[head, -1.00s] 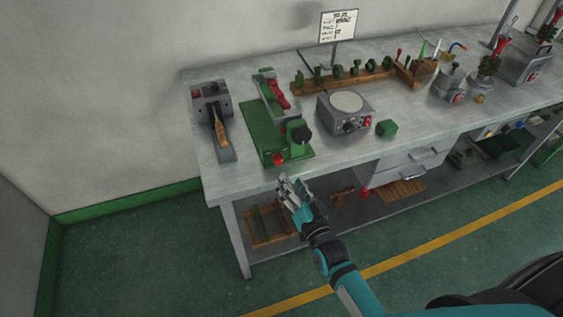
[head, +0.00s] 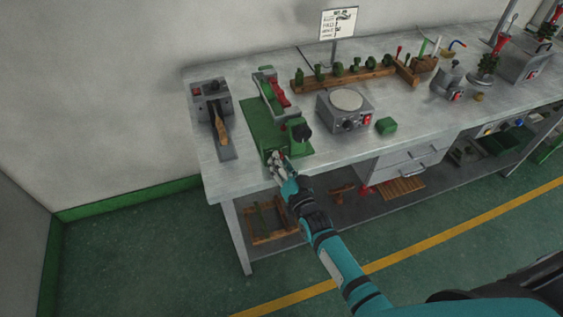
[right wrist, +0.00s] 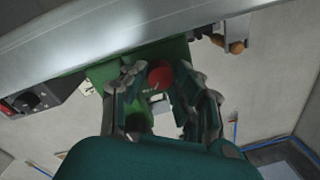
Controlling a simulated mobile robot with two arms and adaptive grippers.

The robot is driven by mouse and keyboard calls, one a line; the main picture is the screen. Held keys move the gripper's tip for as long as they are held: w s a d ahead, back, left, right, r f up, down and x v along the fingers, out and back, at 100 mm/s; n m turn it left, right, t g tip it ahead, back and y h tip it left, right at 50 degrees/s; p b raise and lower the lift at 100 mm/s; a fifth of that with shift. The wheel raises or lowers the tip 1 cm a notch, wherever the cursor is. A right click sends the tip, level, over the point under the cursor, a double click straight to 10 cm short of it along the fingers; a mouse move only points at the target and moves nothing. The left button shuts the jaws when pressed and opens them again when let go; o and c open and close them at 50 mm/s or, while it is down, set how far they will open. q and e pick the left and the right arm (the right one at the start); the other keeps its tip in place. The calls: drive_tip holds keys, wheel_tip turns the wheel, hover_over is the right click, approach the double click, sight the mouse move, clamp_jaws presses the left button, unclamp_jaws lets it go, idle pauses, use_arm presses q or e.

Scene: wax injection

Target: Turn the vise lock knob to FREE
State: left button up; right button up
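The green vise (head: 262,120) stands near the left end of the bench, with a black knob (head: 301,133) on its box. The red ball-like lock knob is at its front edge, mostly hidden in the head view by my right gripper (head: 276,161). In the right wrist view the red knob (right wrist: 160,76) shows between the fingertips of my right gripper (right wrist: 162,85). The fingers look open, one on each side of it; I cannot tell whether they touch it. The knob's setting cannot be read. My left gripper is not in view.
A grey device with a wooden handle (head: 221,128) stands left of the vise. A round-topped grey unit (head: 346,109) and a small green block (head: 386,125) are to the right. The bench front edge lies just below my right gripper.

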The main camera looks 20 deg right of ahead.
clamp_jaws()
drive_tip(key=shift+n, duration=0.4)
drive_tip(key=n+p, duration=0.1)
drive_tip(key=n, duration=0.2)
drive_tip(key=shift+n, duration=0.3)
drive_tip(key=n, duration=0.4)
drive_tip(key=shift+p, duration=0.35)
drive_tip(key=n, duration=0.4)
drive_tip(key=shift+n+g+h, duration=0.3)
drive_tip(key=n+b, duration=0.1)
drive_tip(key=n, duration=0.3)
drive_tip(key=shift+n, duration=0.3)
